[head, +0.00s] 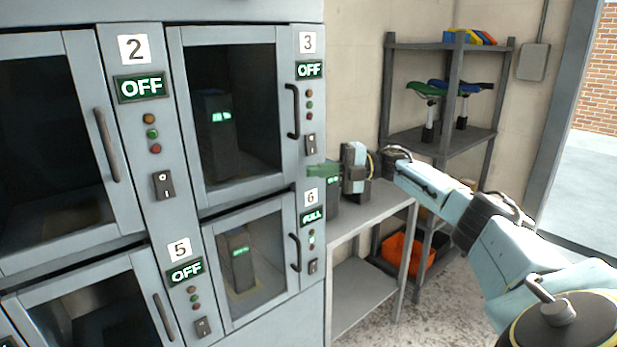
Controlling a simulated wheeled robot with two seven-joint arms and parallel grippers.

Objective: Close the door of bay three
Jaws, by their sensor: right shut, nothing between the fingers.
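The bay three door (232,192) is a grey-framed glass door at the upper middle of the cabinet, with a dark handle (292,112) on its right side. It looks flush with the cabinet front; a small gap cannot be ruled out. A dark battery with green lights (216,135) shows behind its glass. The bay three panel has a "3" label (308,42) and a sign reading OFF (309,70). My left gripper is out of view.
A grey table (372,208) with a dark battery (333,197) stands right of the cabinet. Behind are a shelf (455,150) with bike saddles and an orange crate (400,254).

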